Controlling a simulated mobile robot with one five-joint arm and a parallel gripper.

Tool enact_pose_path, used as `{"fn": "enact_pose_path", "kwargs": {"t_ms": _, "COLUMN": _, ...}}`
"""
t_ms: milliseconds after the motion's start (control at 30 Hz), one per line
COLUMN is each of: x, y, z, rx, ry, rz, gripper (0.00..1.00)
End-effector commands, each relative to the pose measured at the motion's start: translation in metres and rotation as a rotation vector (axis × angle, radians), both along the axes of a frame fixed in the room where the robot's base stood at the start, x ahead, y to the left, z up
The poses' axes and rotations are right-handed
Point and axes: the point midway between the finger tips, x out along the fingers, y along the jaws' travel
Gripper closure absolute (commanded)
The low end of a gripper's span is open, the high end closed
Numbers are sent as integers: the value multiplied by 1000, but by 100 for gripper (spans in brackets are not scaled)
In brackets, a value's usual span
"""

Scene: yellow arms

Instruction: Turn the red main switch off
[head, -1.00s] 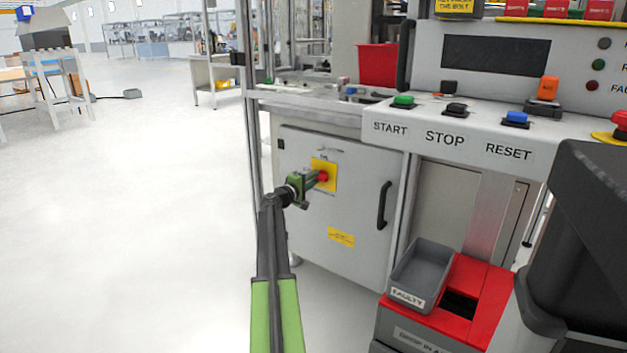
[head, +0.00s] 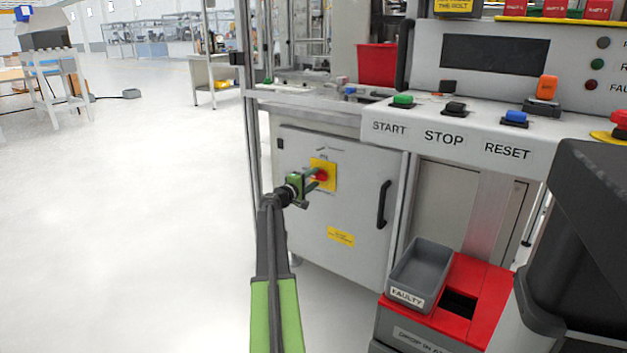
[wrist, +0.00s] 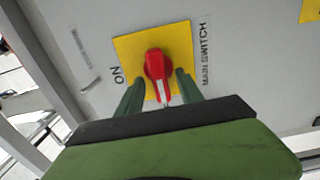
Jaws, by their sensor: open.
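The red main switch (wrist: 157,68) is a knob with a white stripe on a yellow plate (wrist: 180,38). In the wrist view, "ON" is printed beside the plate's left edge and "MAIN SWITCH" beside its right edge. The stripe points toward the bottom of that view. My gripper (wrist: 160,90) is open, with one green finger on each side of the knob's near end. I cannot tell whether either finger touches it. In the head view my gripper (head: 314,178) reaches the switch (head: 321,174) on the grey cabinet door, partly covering it.
The cabinet door (head: 350,205) has a black handle (head: 384,204) right of the switch. A control panel with START, STOP and RESET buttons (head: 455,130) juts out at the upper right. A grey FAULTY bin (head: 420,270) stands lower right.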

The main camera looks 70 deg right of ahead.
Motion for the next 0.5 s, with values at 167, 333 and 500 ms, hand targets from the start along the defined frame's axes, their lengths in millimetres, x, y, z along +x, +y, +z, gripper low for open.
{"fn": "enact_pose_path", "kwargs": {"t_ms": 167, "x": 4, "y": 14, "z": 0, "rx": 0, "ry": 0, "rz": 3, "gripper": 56}}
{"fn": "enact_pose_path", "kwargs": {"t_ms": 333, "x": 13, "y": 57, "z": 0, "rx": 0, "ry": 0, "rz": 4, "gripper": 56}}
{"fn": "enact_pose_path", "kwargs": {"t_ms": 500, "x": 26, "y": 104, "z": 0, "rx": 0, "ry": 0, "rz": 4, "gripper": 56}}
